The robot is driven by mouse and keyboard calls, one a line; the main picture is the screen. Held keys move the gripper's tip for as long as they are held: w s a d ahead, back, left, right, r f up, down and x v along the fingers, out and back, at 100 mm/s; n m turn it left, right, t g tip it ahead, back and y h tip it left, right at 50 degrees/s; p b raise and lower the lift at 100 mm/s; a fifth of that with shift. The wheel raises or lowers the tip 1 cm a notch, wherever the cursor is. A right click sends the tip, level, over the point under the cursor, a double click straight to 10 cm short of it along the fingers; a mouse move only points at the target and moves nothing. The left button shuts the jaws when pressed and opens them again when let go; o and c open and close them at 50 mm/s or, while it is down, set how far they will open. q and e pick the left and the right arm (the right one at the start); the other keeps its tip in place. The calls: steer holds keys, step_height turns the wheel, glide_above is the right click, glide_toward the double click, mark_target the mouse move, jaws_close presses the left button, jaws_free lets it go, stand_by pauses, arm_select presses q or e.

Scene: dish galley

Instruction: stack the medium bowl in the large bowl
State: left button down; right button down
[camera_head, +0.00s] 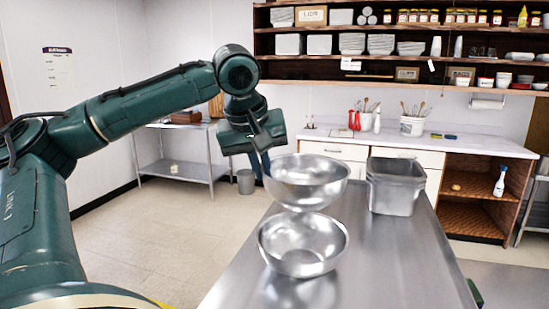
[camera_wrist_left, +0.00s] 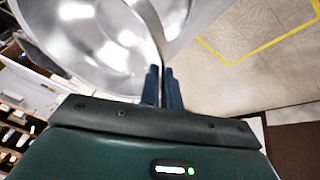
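My left gripper (camera_head: 264,166) is shut on the rim of the medium bowl (camera_head: 308,182), a shiny steel bowl held roughly level, open side up. In the left wrist view, the fingers (camera_wrist_left: 163,84) pinch the rim of this bowl (camera_wrist_left: 95,40). The large bowl (camera_head: 303,248), also shiny steel, stands upright on the steel table below. In the head view the medium bowl is above and slightly behind it, its bottom overlapping the large bowl's far rim. The exact gap between them is hard to tell. My right gripper is not in view.
A grey metal bin (camera_head: 395,190) stands on the steel table (camera_head: 400,260), right of the bowls. The table is bare to the right of the large bowl. A counter (camera_head: 450,145) with utensil buckets and shelves of dishes stand behind. A small cart (camera_head: 180,170) is at back left.

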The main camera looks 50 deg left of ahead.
arm_select(q)
steer(key=shift+w, duration=0.15)
steer(key=shift+f+b, duration=1.1)
steer(key=shift+f, duration=4)
steer(key=shift+p, duration=0.6)
steer(key=c, duration=1.5)
jaws_free()
steer(key=shift+c, duration=0.2)
